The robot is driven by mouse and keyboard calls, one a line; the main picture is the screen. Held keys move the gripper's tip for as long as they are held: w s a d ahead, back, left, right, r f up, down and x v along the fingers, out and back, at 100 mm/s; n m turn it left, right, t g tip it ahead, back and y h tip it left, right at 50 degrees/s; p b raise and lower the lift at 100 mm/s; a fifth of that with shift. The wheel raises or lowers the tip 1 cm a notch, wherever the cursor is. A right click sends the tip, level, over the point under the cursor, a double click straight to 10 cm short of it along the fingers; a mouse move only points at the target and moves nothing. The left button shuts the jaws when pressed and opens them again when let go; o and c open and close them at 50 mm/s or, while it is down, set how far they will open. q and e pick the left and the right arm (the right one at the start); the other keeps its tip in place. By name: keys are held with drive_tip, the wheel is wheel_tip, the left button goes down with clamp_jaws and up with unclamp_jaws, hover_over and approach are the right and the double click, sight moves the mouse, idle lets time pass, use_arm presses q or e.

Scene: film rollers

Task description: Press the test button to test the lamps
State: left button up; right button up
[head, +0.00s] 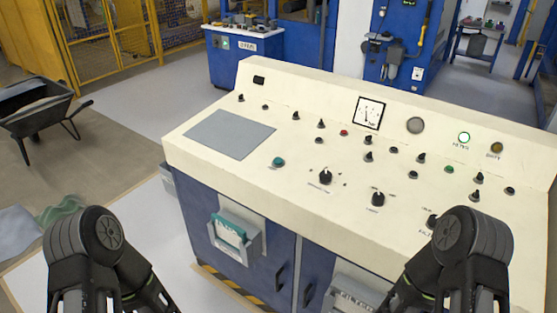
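A cream control console (200,140) with a blue cabinet below stands in front of me. Its sloping top carries several small knobs and buttons. A large teal button (278,161) sits left of a black knob (325,176). A small red button (344,133) and a small green button (449,169) are farther right. Labels are too small to tell which is the test button. On the upper panel, a green-rimmed lamp (464,137) looks bright white, an amber lamp (497,147) looks dull, and a round grey disc (415,125) sits left of them. Only my arm links show; both grippers are out of view.
A square dial gauge (369,113) is on the upper panel, and a flat grey plate (229,134) lies on the console's left part. A wheelbarrow (38,110) stands at the left. Yellow fencing (100,40) and blue machines are behind. Space above the console is clear.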

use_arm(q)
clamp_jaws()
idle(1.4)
